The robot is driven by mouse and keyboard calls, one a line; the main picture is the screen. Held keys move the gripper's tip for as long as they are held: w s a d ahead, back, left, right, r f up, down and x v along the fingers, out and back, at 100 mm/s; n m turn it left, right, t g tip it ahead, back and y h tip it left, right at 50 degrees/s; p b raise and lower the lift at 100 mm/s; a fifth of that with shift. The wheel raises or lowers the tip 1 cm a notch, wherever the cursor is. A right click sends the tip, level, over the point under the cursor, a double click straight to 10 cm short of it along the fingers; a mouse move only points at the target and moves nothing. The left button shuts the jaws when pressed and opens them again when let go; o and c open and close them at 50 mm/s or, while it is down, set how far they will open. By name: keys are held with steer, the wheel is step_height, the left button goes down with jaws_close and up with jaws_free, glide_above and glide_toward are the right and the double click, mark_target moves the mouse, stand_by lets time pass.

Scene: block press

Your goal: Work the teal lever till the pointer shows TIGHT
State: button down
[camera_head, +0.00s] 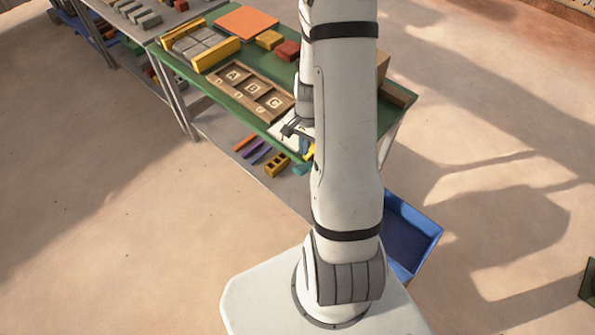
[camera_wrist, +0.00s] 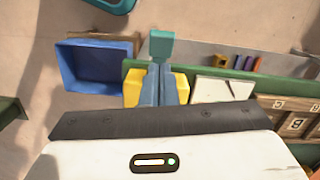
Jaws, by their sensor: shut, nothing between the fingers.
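The teal lever (camera_wrist: 161,45) shows in the wrist view, its wide end standing out past the green table's edge. In the head view a bit of teal (camera_head: 302,169) shows beside my arm. My gripper (camera_wrist: 160,68) is shut and empty, its blue-grey fingers pointing at the lever; I cannot tell whether they touch it. Yellow parts (camera_wrist: 181,84) show on both sides of the fingers. A white panel (camera_wrist: 215,88) with a thin dark line lies to the right; I cannot read any marking or tell the pointer's reading. My arm hides most of the press in the head view.
The green table (camera_head: 190,76) bears a wooden lettered tray (camera_head: 240,79), a yellow-ended rack (camera_head: 200,46), an orange mat (camera_head: 246,21) and loose blocks. A blue bin (camera_head: 408,232) stands right of my arm. A lower shelf (camera_head: 222,138) holds coloured pieces. Open floor lies left.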

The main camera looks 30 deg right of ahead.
mark_target(303, 167)
steer(key=shift+s+a+f+b, duration=0.15)
steer(key=shift+f+b, duration=0.8)
steer(key=shift+f, duration=0.8)
steer(key=shift+s+a+f+b, duration=0.15)
steer(key=shift+f+b, duration=0.75)
steer(key=shift+f, duration=0.8)
steer(key=shift+w, duration=0.1)
step_height(303, 167, down, 4)
steer(key=b, duration=0.4)
steer(key=shift+f, duration=0.25)
steer(key=shift+r, duration=0.1)
